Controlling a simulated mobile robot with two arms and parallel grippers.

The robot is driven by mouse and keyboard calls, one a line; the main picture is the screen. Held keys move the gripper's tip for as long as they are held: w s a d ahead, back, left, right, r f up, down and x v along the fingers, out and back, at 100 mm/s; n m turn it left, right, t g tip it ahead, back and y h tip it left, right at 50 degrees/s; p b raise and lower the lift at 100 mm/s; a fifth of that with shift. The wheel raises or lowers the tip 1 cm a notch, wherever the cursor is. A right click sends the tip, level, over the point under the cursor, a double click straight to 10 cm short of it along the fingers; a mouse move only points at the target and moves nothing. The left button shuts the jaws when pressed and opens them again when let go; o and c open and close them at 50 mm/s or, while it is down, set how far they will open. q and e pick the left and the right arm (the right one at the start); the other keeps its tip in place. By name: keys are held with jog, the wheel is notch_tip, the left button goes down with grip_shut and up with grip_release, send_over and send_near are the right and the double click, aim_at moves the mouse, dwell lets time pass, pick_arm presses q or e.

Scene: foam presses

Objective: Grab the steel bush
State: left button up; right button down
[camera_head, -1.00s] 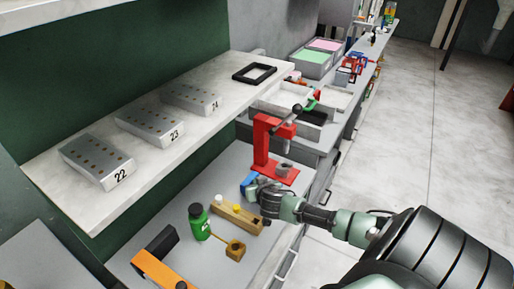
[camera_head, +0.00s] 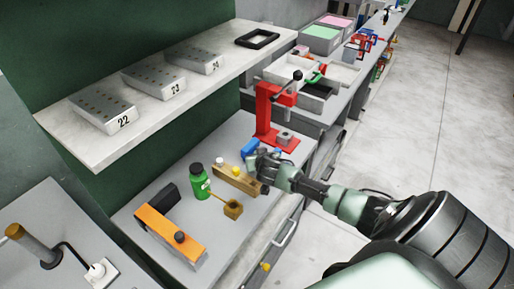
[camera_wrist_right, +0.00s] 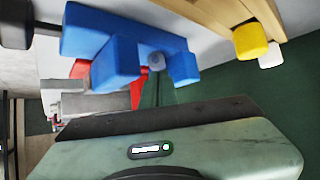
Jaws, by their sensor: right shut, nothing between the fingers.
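My right gripper (camera_head: 257,163) is shut and empty beside a blue fixture (camera_head: 250,147), just in front of the red press (camera_head: 264,112). In the right wrist view, the blue fixture (camera_wrist_right: 110,45) is close ahead, with a small round grey piece (camera_wrist_right: 156,61) between its blocks; I cannot tell whether this is the steel bush or a fingertip. A grey block (camera_head: 285,138) sits on the press base. No steel bush can be made out for certain. My left gripper is not in view.
A wooden block (camera_head: 237,180) with a yellow and a white plug lies left of my right gripper. A green bottle (camera_head: 199,184) and an orange-topped tool (camera_head: 168,234) stand further left. A shelf (camera_head: 150,130) with numbered metal blocks overhangs the bench.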

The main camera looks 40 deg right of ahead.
jog(key=shift+s+r+p, duration=0.1)
jog(key=shift+r+p, duration=0.3)
jog(key=shift+r, duration=0.4)
jog(key=shift+s+r, duration=0.1)
jog(key=shift+d+f, duration=0.2)
jog(key=shift+s+a+f+b, duration=0.1)
jog(key=shift+s+a+b, duration=0.3)
jog(key=shift+s+a, duration=0.4)
jog(key=s+a, duration=0.1)
jog(key=s, duration=0.1)
jog(key=s+a+b, duration=0.1)
jog(key=s, duration=0.2)
jog(key=s+a+b, duration=0.1)
jog(key=s+a, duration=0.1)
jog(key=shift+s, duration=0.4)
jog(key=shift+s+a, duration=0.3)
jog(key=shift+s, duration=0.15)
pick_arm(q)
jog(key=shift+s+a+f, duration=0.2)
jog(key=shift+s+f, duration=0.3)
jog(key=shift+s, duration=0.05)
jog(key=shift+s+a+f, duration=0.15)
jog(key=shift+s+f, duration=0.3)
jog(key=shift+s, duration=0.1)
pick_arm(e)
jog(key=shift+r, duration=0.2)
